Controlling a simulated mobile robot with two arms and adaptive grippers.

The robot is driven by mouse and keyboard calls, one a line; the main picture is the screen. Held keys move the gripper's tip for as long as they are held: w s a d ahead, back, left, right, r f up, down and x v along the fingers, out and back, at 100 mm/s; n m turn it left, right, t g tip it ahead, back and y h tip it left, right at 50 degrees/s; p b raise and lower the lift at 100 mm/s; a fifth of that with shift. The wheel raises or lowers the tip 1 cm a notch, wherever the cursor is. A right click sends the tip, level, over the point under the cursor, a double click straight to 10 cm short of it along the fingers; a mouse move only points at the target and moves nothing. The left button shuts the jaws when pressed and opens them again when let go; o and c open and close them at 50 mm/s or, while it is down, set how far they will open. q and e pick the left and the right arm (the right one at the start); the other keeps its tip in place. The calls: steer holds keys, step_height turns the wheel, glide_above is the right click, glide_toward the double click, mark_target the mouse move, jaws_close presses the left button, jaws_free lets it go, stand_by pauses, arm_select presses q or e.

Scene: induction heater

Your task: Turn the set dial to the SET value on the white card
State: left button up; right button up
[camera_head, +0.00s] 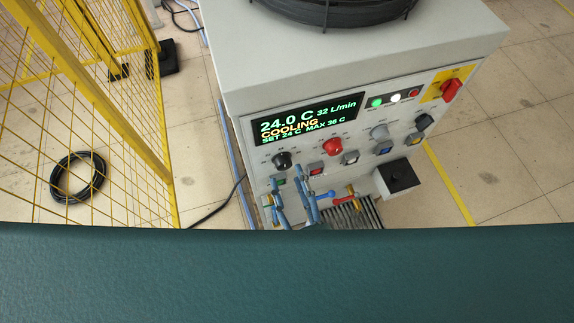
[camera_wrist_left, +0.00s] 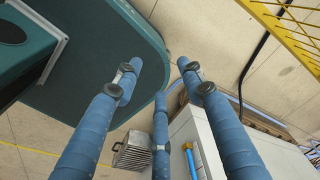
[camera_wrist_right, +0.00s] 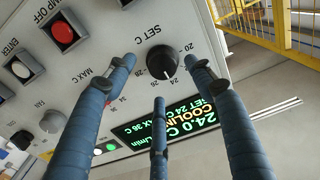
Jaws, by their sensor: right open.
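The black set dial (camera_head: 282,160) is on the cabinet's front panel, below the left part of the display (camera_head: 307,119). In the right wrist view the dial (camera_wrist_right: 160,62), labelled SET C, has its white mark near 24. The display reads 24.0 C, COOLING, SET 24 C and MAX 36 C. My right gripper (camera_head: 295,186) is open and empty, its fingers spread before the panel just below the dial; in its wrist view they appear around the dial, with no contact visible. My left gripper (camera_wrist_left: 160,74) is open and empty beside the cabinet, low down. I see no white card.
A red knob (camera_head: 332,146), a grey dial (camera_head: 379,131) and several push buttons share the panel. A red switch (camera_head: 451,90) is at upper right. A yellow mesh fence (camera_head: 110,90) stands left.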

mark_target(285, 168)
steer(key=x, duration=0.3)
steer(key=shift+s+a+r, duration=0.1)
steer(key=shift+a, duration=0.05)
arm_select(q)
steer(key=shift+a+r+p, duration=0.3)
steer(key=shift+a+r, duration=0.15)
steer(key=shift+a, duration=0.35)
arm_select(e)
steer(key=shift+w+a, duration=0.2)
steer(key=shift+w, duration=0.4)
steer(key=c, duration=1.1)
arm_select(q)
steer(key=shift+d, duration=0.1)
arm_select(e)
steer(key=shift+c, duration=0.2)
arm_select(q)
steer(key=shift+d, duration=0.15)
arm_select(e)
steer(key=shift+s+f, duration=0.1)
steer(key=shift+f, duration=0.1)
